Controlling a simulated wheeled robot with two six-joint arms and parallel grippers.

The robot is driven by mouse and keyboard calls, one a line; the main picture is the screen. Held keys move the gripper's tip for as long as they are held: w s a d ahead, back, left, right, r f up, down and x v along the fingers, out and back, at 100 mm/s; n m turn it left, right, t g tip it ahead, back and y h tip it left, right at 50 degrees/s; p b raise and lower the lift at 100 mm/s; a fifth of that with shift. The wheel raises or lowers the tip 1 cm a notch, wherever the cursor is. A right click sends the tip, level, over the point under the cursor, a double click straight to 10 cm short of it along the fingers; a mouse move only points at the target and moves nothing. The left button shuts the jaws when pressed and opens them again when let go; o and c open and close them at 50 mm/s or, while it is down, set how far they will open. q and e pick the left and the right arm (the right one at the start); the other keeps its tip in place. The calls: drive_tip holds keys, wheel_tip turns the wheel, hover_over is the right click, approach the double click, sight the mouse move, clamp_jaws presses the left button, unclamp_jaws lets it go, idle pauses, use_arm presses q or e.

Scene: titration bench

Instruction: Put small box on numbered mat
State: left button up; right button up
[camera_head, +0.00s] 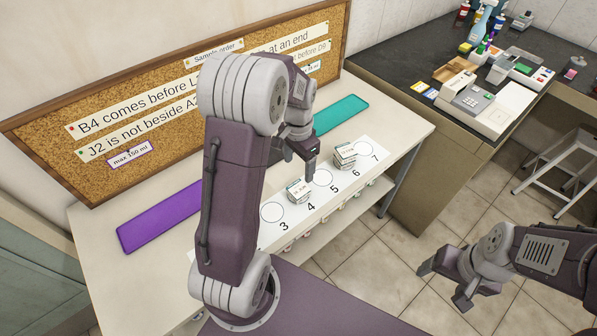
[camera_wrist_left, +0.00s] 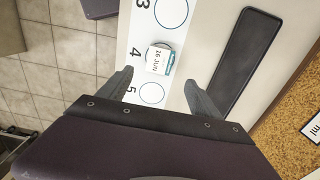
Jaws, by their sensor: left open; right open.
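The numbered mat (camera_head: 272,232) is a white strip of circles and numbers along the table's front. A small white box with green sides (camera_head: 299,190) sits on the circle at 4. It also shows in the left wrist view (camera_wrist_left: 160,60), with a "16 JUN" label. A similar box (camera_head: 345,154) sits at 6. Circles 3, 5 and 7 look empty; the mat's left end is hidden behind my left arm. My left gripper (camera_head: 308,172) is open above the mat near 4 and 5; in the left wrist view its fingertips (camera_wrist_left: 157,82) are apart and empty. My right gripper (camera_head: 445,287) is open and empty over the floor.
A purple strip (camera_head: 160,217) and a teal strip (camera_head: 340,115) lie behind the mat. A cork board (camera_head: 110,104) with notes stands at the back. Several boxes (camera_head: 290,246) are on a shelf below the tabletop. A cluttered dark bench (camera_head: 410,65) stands at right.

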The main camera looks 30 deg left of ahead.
use_arm(q)
drive_tip(key=s+d+f+n+t, duration=0.1)
drive_tip(key=s+d+n, duration=0.3)
drive_tip(key=s+d, duration=0.3)
drive_tip(key=s, duration=0.5)
drive_tip(key=shift+s+d+n, duration=0.25)
drive_tip(key=shift+s+n, duration=0.05)
drive_tip(key=shift+n, duration=0.1)
idle(0.3)
